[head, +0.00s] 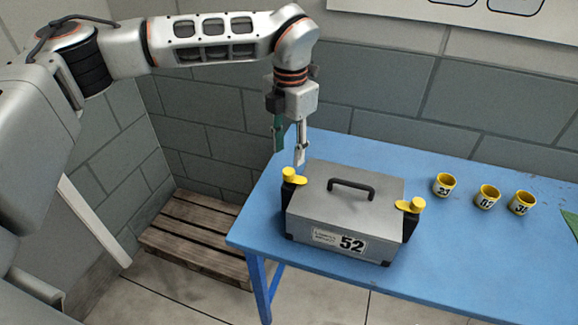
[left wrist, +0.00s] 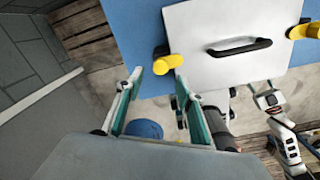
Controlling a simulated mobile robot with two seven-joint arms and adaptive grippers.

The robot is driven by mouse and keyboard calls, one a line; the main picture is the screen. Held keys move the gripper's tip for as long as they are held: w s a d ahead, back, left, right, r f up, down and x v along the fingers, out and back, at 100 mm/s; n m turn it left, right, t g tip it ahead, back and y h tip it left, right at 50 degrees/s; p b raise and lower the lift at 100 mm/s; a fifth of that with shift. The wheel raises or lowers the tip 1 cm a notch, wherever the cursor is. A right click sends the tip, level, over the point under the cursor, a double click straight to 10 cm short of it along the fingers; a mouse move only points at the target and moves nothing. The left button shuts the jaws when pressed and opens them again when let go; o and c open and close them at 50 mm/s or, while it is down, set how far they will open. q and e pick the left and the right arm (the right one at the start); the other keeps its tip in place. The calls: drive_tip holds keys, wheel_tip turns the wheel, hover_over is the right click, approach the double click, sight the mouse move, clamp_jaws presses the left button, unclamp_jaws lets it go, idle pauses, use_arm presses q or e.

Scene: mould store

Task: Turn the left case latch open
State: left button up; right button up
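The grey case (head: 335,207), marked 52 and with a black handle (head: 352,187), stands on the blue table. Its left latch (head: 289,174) has a yellow knob and a short yellow lever pointing inward over the lid; the latch also shows in the left wrist view (left wrist: 162,66). The right latch (head: 416,205) also points inward. My left gripper (head: 290,155) points down above and just behind the left latch, empty. In the left wrist view its two fingers (left wrist: 157,74) are apart, with the latch showing beyond and between the tips. A likely right gripper (left wrist: 268,98) shows at the right; its fingers are unclear.
Three yellow numbered cups (head: 487,197) stand on the blue table (head: 456,269) right of the case. A wooden pallet (head: 195,240) lies on the floor left of the table. A block wall (head: 385,95) rises behind. The table between case and cups is clear.

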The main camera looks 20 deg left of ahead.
sight(289, 171)
use_arm(q)
wheel_tip(289, 171, down, 6)
drive_tip(key=shift+f, duration=0.1)
idle(0.4)
clamp_jaws()
